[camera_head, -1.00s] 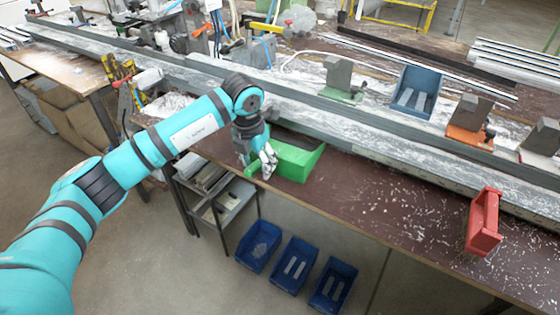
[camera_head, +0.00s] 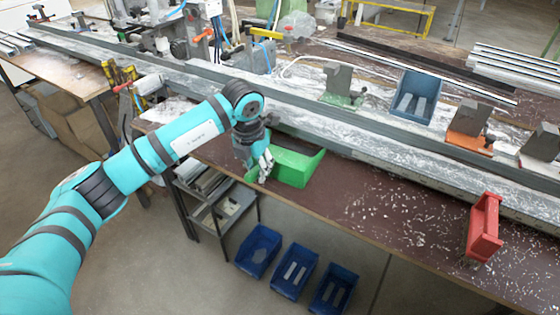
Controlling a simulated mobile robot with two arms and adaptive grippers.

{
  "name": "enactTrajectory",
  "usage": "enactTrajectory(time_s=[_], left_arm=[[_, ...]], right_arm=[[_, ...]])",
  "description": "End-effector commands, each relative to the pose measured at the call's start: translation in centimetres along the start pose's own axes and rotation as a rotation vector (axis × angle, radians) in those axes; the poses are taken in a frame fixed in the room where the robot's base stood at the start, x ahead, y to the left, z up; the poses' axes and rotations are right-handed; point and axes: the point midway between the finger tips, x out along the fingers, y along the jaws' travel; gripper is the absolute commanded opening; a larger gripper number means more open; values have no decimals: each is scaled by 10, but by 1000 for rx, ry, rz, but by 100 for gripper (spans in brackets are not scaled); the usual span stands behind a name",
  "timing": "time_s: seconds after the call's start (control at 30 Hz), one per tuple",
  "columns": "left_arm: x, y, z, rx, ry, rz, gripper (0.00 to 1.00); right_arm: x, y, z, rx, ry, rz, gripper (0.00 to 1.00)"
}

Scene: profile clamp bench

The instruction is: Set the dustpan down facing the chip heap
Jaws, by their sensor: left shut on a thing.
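The green dustpan (camera_head: 296,168) is at the near edge of the brown bench top, left of the middle of the head view. My left gripper (camera_head: 264,167) is shut on the dustpan at its left end, where the handle is mostly covered by the fingers. I cannot tell whether the pan touches the bench top. The white chips (camera_head: 402,207) lie scattered on the brown bench top to the right of the dustpan, with a bare stretch between. My right gripper is not in view.
A long grey rail (camera_head: 400,125) with clamps runs behind the dustpan. Blue bins (camera_head: 293,270) stand on the floor below. The bench's front edge is close to the dustpan.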

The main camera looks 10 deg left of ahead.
Motion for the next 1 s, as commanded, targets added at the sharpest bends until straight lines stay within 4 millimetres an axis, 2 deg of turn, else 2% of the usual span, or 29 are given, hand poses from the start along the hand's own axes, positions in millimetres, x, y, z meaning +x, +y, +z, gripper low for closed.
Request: enactTrajectory(time_s=[0.7, 0.83, 1.0], left_arm=[[-102, 0, 17, 0, -8, 0, 0], [-116, 0, 19, 0, -6, 0, 0], [-121, 0, 19, 0, -5, -1, 0]], right_arm=[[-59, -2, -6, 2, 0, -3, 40], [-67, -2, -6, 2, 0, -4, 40], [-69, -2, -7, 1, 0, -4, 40]])
